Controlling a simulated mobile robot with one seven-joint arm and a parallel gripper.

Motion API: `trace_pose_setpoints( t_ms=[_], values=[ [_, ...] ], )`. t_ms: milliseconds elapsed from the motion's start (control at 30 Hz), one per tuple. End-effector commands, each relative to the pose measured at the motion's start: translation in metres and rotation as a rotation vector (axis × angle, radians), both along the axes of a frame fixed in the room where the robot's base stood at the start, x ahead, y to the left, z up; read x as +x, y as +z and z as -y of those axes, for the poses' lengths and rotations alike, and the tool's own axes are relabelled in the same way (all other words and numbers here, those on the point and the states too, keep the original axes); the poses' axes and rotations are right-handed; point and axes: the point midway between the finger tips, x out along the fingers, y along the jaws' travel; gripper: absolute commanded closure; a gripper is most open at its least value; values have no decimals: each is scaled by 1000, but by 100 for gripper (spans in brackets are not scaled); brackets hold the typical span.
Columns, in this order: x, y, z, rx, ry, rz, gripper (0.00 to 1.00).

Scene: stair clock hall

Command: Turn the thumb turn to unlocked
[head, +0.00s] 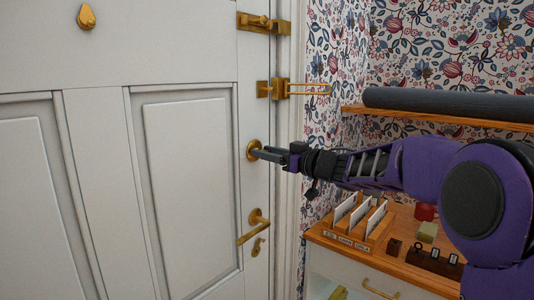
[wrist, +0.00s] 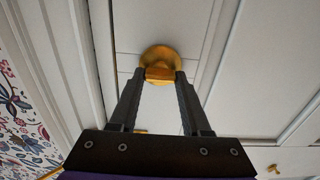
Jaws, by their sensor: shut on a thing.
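The thumb turn is a small brass knob on a round brass plate (head: 252,150) on the white door, above the lever handle. In the wrist view the thumb turn (wrist: 159,73) lies between my two fingertips, in front of its plate. My gripper (head: 262,153) reaches in from the right and is shut on the thumb turn. In the wrist view my gripper (wrist: 160,78) has a finger touching each side of it. The fingers hide part of the turn in the head view, and I cannot tell whether it stands at locked or unlocked.
A brass lever handle (head: 254,226) is below. A brass swing-bar latch (head: 290,89) and a bolt (head: 262,22) are above. To the right stand a shelf with a dark roll (head: 440,102) and a cabinet with a letter rack (head: 358,226) under my arm.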

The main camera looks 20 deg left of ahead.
Motion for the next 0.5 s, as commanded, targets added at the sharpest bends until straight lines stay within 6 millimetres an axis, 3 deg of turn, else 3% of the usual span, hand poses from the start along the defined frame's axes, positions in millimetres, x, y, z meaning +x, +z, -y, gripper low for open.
trace_pose_setpoints(
  t_ms=[267,500],
  values=[
    [0,0,0,-32,0,74,100],
    [-1,0,0,-99,0,237,100]
  ],
)
